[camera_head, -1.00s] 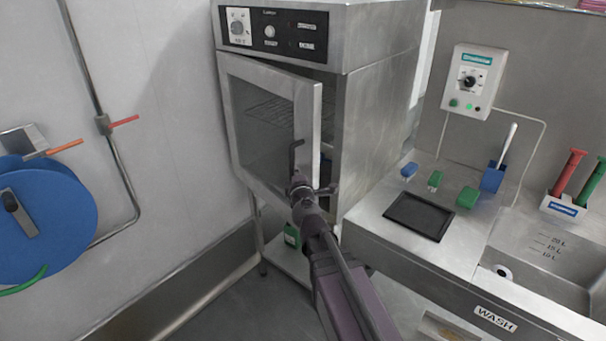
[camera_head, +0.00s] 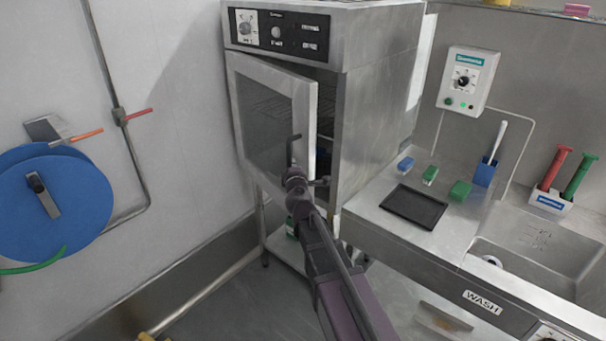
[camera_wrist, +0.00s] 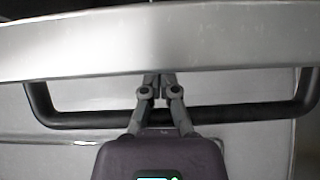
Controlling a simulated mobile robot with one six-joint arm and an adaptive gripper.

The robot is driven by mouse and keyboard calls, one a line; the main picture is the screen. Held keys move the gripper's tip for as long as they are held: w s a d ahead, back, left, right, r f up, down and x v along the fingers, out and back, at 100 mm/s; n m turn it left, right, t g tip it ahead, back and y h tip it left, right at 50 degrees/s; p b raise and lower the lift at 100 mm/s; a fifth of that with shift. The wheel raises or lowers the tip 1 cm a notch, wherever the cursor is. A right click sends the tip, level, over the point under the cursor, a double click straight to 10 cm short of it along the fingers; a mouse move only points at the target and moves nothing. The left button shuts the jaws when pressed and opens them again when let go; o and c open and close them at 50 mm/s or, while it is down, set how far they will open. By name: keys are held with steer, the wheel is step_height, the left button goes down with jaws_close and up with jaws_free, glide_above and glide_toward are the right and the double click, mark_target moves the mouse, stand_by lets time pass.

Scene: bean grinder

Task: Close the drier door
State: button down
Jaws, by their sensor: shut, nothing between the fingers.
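The drier (camera_head: 380,100) is a metal cabinet with a control panel on top, at the upper middle of the head view. Its framed glass door (camera_head: 305,115) stands partly open, with a dark gap along its right edge. A dark bar handle (camera_head: 292,150) is on the door; in the wrist view the handle (camera_wrist: 75,120) spans the picture. My gripper (camera_head: 294,174) is at the handle's lower part. In the wrist view my gripper (camera_wrist: 159,80) is shut, its fingers crossing the bar and its tips at the pale door frame (camera_wrist: 230,40). Contact cannot be told.
A steel counter with a sink (camera_head: 535,240) stands to the right, with a black tray (camera_head: 413,206) and several small coloured items. A blue hose reel (camera_head: 75,195) is on the left wall. A green container (camera_head: 291,227) stands below the drier.

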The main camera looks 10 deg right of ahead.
steer(key=d+r+m+g+h, duration=0.1)
steer(key=d+m+g+h, duration=0.1)
steer(key=d+m+h, duration=0.3)
steer(key=d+h, duration=0.3)
steer(key=d, duration=0.1)
steer(key=shift+s+r, duration=0.15)
steer(key=s+d+f+m+g, duration=0.4)
steer(key=s+d+f+m, duration=0.1)
steer(key=s, duration=0.2)
steer(key=s+d+f+m+g, duration=0.4)
steer(key=s+d, duration=0.1)
steer(key=s, duration=0.2)
steer(key=s+a+f+m+g+y, duration=0.2)
steer(key=s+a+f+g+y, duration=0.1)
steer(key=s, duration=0.5)
steer(key=s+a+f+m+g+y, duration=0.2)
steer(key=s+a+f+g+y, duration=0.2)
steer(key=s, duration=0.4)
step_height(320, 180, down, 2)
steer(key=shift+s+a+g+y+b, duration=0.3)
steer(key=shift+g+y, duration=0.1)
steer(key=shift+y, duration=0.1)
steer(key=shift+d, duration=0.1)
